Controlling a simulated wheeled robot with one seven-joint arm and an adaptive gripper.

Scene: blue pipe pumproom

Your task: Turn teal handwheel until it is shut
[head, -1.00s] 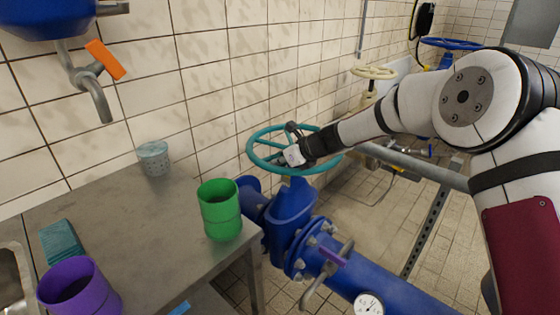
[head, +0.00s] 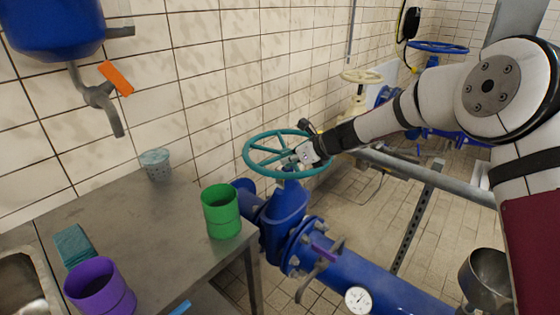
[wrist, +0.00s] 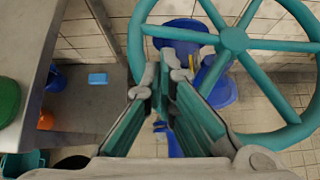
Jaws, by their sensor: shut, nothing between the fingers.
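The teal handwheel (head: 249,160) sits flat on top of a blue valve body (head: 286,213) in the head view. In the wrist view its hub, spokes and rim (wrist: 234,40) fill the upper right. My gripper (head: 300,156) is over the wheel, near its hub in the head view. In the wrist view my gripper (wrist: 163,75) has its fingertips close together with nothing held, by the left part of the rim. I cannot tell whether a finger touches the wheel.
A steel table (head: 150,235) stands left of the valve, with a green cup (head: 221,212), purple cup (head: 100,290) and grey-teal cup (head: 156,164). A cream handwheel (head: 361,77) is behind.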

